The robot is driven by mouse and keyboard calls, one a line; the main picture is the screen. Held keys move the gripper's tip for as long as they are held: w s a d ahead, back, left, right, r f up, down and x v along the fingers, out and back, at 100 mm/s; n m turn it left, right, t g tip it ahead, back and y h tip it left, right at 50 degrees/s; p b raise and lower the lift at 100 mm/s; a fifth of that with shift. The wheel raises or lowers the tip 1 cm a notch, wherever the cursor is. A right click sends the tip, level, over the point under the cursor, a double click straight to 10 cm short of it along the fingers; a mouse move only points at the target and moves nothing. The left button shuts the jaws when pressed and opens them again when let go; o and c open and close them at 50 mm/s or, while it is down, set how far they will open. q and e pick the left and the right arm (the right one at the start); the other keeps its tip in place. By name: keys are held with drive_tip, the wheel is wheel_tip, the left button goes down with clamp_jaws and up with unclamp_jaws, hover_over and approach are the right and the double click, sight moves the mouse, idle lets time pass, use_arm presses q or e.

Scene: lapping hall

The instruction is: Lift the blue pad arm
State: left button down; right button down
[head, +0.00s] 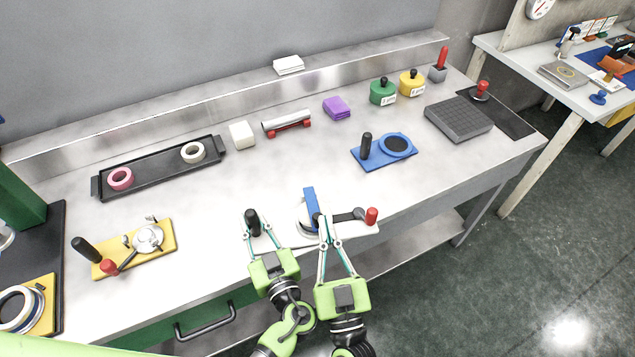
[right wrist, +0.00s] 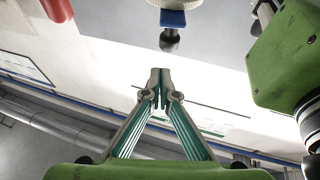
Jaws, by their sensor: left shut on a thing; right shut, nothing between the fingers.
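The blue pad arm (head: 310,201) is a blue bar on a white base plate (head: 290,241) at the table's front middle. In the right wrist view, its blue end (right wrist: 172,19) shows with a black knob (right wrist: 170,42). The plate also carries a red knob (head: 372,216) at its right. My left gripper (head: 259,225) is shut on an upright black handle (head: 251,216) at the plate's left. My right gripper (head: 325,226) is shut and empty beside the near end of the blue bar; whether it touches, I cannot tell. Its shut fingertips (right wrist: 159,88) show in the right wrist view.
A yellow fixture (head: 160,236) lies to the left and a blue plate with a black handle (head: 400,158) to the back right. A black tray (head: 155,176) with tape rolls is at the back left.

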drive_tip(key=x, duration=0.9)
drive_tip(key=shift+w+a+r, duration=0.1)
drive_tip(key=shift+w, duration=0.25)
idle(0.9)
